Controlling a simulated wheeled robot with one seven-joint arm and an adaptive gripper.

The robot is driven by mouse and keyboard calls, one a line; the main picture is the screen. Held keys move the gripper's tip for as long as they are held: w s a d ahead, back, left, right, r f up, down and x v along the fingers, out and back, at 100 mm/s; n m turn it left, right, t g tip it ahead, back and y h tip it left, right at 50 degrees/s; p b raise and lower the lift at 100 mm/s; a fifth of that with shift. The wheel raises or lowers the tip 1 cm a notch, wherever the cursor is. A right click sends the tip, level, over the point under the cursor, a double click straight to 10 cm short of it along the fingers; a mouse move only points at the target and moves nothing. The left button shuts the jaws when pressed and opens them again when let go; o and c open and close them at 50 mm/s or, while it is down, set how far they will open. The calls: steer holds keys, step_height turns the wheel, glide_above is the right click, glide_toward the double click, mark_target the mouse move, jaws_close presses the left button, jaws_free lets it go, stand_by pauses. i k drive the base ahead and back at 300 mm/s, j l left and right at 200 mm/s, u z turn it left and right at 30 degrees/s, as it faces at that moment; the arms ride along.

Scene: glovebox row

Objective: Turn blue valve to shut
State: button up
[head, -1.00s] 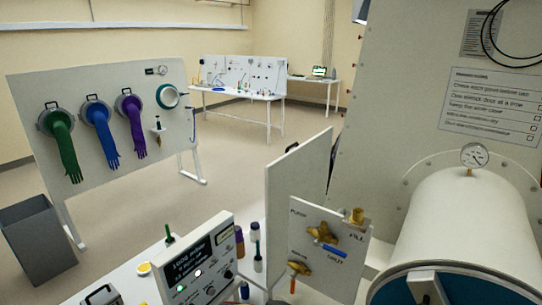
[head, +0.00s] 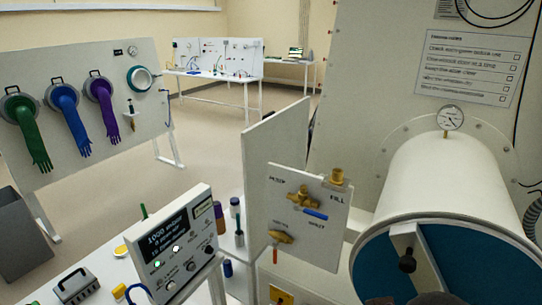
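The blue valve (head: 315,214) is a blue lever handle at a brass fitting on the upper part of a small white panel. Its lever lies nearly level, sloping slightly down to the right. Below it on the same panel is a second brass valve with an orange lever (head: 275,256) hanging down. The panel's labels are too small to read surely, though one looks like FILL. My gripper does not show clearly. A dark shape at the bottom right edge cannot be identified.
A large white cylinder with a blue end (head: 375,265) and a gauge (head: 450,118) stands right of the panel. A white upright board (head: 275,150) is behind it. A display box (head: 175,245) and several bottles are to its left. Open floor lies beyond.

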mark_target(296, 208)
steer(key=k+l+z, duration=0.15)
steer(key=z, duration=0.2)
steer(key=k+l+z, duration=0.1)
steer(key=l+z, duration=0.25)
steer(key=j+u, duration=0.1)
steer(key=u, duration=1.3)
